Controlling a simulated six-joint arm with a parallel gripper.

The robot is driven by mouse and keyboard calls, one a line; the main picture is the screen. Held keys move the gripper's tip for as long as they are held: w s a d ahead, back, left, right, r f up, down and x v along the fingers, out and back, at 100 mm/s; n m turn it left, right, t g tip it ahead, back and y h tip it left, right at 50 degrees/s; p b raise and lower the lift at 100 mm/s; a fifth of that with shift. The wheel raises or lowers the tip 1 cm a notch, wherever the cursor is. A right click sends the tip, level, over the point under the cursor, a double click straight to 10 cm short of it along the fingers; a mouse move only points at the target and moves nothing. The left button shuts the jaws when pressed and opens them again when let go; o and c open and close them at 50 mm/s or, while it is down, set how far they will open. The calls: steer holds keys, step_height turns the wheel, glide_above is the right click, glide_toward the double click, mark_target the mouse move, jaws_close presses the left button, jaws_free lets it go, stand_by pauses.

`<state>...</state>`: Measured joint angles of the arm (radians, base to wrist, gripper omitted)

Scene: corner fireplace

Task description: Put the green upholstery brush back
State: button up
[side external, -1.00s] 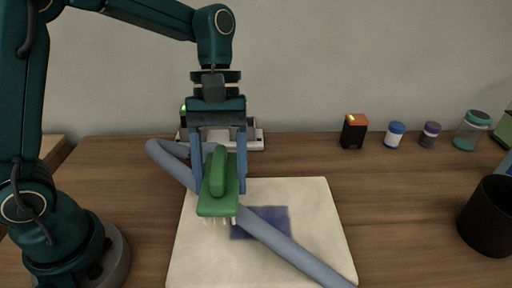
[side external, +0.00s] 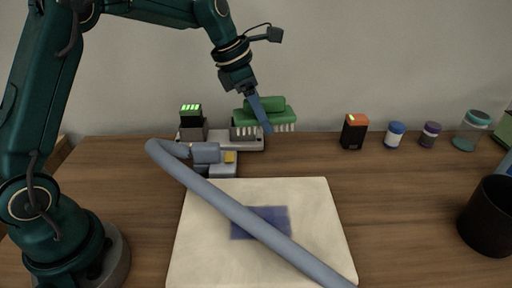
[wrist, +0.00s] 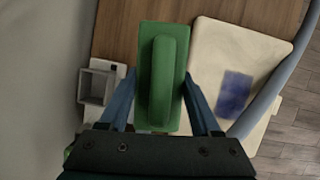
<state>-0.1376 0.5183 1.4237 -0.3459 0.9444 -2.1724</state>
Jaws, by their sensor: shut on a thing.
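My gripper (side external: 264,122) is shut on the green upholstery brush (side external: 266,109), with its blue fingers at the brush's sides. The brush is held with its pale bristles down, above and around the right end of a white rack (side external: 250,143) at the back of the table. In the wrist view the green brush (wrist: 163,78) lies between the two fingers (wrist: 163,112). A grey square open-topped holder (wrist: 97,84) shows to its left, apart from the brush in that view. In the side view the brush partly hides the holder's area, so I cannot tell whether they touch.
A black device with green lights (side external: 191,118) stands on the rack's left end. A blue-grey hose (side external: 235,212) crosses a cream mat (side external: 200,250) with a blue patch (side external: 275,214). An orange-topped box (side external: 354,132), several small jars and a black cup (side external: 490,220) stand at right.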

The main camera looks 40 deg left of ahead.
steer(key=w+a+n+y, duration=0.1)
steer(key=w+a+n, duration=0.2)
steer(key=a, duration=0.2)
glide_above(301, 165)
steer(key=s, duration=0.1)
steer(key=f, duration=0.8)
steer(key=shift+s+a+f, duration=0.1)
steer(key=shift+s+a, duration=0.1)
steer(key=shift+a, duration=0.1)
steer(key=shift+f+t, duration=0.3)
steer(key=shift+f, duration=1.6)
steer(key=shift+f, duration=0.1)
steer(key=o, duration=1.3)
